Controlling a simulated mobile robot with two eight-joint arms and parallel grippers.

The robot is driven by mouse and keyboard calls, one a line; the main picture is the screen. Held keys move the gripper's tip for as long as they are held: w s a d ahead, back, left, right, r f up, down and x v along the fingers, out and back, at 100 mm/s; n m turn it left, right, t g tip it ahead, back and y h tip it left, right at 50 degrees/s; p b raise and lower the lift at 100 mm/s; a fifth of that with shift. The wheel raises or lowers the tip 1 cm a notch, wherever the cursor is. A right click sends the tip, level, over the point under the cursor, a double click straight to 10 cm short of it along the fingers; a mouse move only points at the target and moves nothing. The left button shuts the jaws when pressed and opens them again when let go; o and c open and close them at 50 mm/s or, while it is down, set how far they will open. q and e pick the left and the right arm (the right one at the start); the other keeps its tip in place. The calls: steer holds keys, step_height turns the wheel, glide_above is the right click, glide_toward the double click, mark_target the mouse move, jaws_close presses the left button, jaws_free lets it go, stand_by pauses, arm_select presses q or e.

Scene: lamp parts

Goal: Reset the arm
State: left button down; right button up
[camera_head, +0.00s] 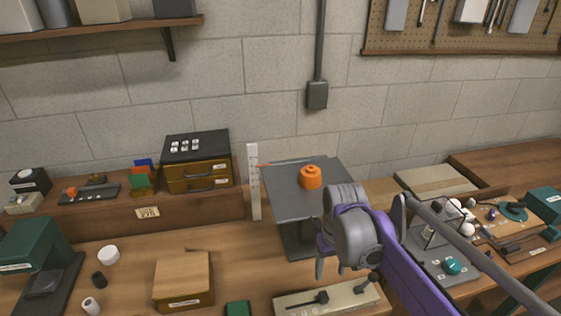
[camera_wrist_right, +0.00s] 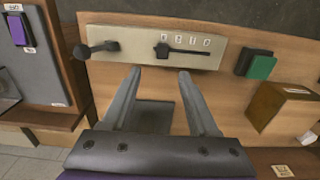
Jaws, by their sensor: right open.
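My right gripper (camera_head: 330,268) is over the front of the workbench, in front of the grey stand. In the right wrist view its two fingers (camera_wrist_right: 159,76) are spread apart with nothing between them. Beyond the fingertips is a pale panel with a dark lever (camera_wrist_right: 180,50) and a round black knob (camera_wrist_right: 84,51); the panel also shows in the head view (camera_head: 300,302), below the gripper. An orange part (camera_head: 311,177) sits on top of the grey stand (camera_head: 285,190), apart from the gripper. My left gripper is not in view.
A wooden block (camera_head: 183,280), a green block (camera_head: 238,308) and a dark green machine (camera_head: 40,255) stand to the left. A drawer box (camera_head: 197,165) is at the back. A grey tray (camera_head: 440,262) with small parts lies right, partly behind my arm. Bench around the white cup (camera_head: 108,255) is fairly clear.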

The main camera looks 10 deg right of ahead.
steer(key=s+a+f+t, duration=0.1)
steer(key=s+f+t, duration=0.1)
steer(key=s, duration=0.5)
steer(key=s+a+f+t, duration=0.2)
steer(key=s+f+t, duration=0.1)
steer(key=s, duration=0.4)
steer(key=shift+f, duration=0.85)
stand_by(1.4)
